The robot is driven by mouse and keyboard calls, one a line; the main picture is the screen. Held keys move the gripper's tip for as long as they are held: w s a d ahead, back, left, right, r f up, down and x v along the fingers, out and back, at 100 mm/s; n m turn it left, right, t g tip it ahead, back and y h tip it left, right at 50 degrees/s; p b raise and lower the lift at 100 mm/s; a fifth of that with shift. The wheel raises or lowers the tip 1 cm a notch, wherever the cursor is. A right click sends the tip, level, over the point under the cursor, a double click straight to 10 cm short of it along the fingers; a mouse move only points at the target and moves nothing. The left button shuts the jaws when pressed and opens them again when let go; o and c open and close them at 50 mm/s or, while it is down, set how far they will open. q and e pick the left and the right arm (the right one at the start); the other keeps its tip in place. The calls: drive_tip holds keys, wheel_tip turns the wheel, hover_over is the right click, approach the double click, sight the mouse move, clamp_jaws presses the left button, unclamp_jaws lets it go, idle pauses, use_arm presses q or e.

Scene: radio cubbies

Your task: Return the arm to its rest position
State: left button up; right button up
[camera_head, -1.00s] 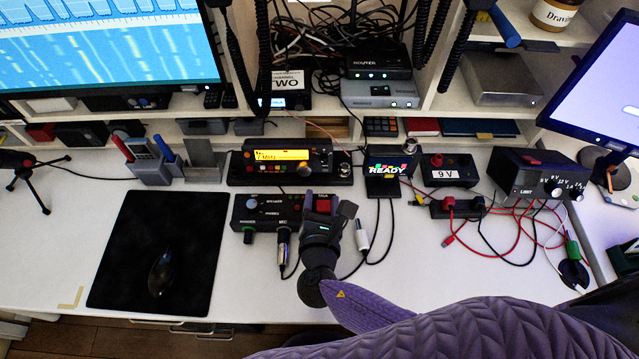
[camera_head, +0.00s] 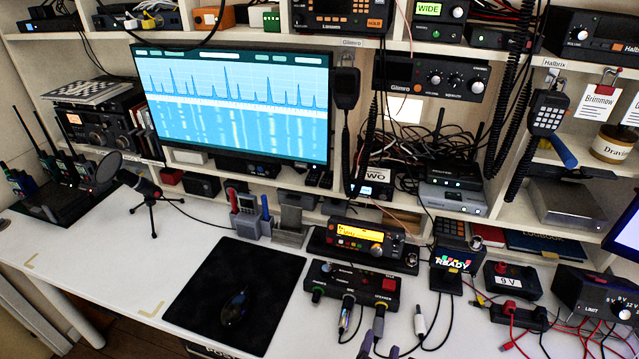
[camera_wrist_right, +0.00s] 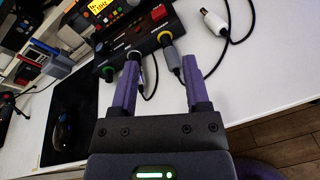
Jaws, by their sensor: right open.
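My right gripper (camera_head: 382,347) shows only as purple fingertips at the bottom edge of the head view. In the right wrist view my right gripper (camera_wrist_right: 159,62) is open, its two purple fingers apart with nothing held. The black control box (camera_head: 352,284) with a red button lies beyond the fingertips; it also shows in the right wrist view (camera_wrist_right: 122,52). Several plugs sit in its front face, including a grey one (camera_wrist_right: 174,62) that appears between the fingers, apart from them as far as I can tell. My left gripper is not in view.
A loose cable plug (camera_head: 420,320) lies right of the box. A black mouse pad (camera_head: 215,290) with a mouse (camera_head: 235,307) lies to the left. The yellow-display radio (camera_head: 362,243) and small READY screen (camera_head: 452,262) stand behind. The white desk front is bare in places.

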drive_tip(key=s+d+f+m+g, duration=0.1)
drive_tip(key=s+d+m+g, duration=0.6)
drive_tip(key=m, duration=0.9)
drive_tip(key=s+a+r+m+g+y, duration=0.35)
drive_tip(key=s+r+m+y, duration=0.25)
drive_tip(key=s+m, duration=0.4)
wheel_tip(320, 180, down, 19)
drive_tip(key=s+d+g, duration=0.1)
drive_tip(key=s+g, duration=0.1)
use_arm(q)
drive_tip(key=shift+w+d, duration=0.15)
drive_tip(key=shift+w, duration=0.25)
use_arm(e)
drive_tip(key=s+d+f+n+g, duration=0.1)
drive_tip(key=s+d+f, duration=0.2)
drive_tip(key=s+f, duration=0.7)
drive_tip(key=s, duration=0.3)
drive_tip(key=shift+s+h, duration=0.35)
drive_tip(key=shift+h, duration=0.05)
drive_tip(key=shift+d+f, duration=0.1)
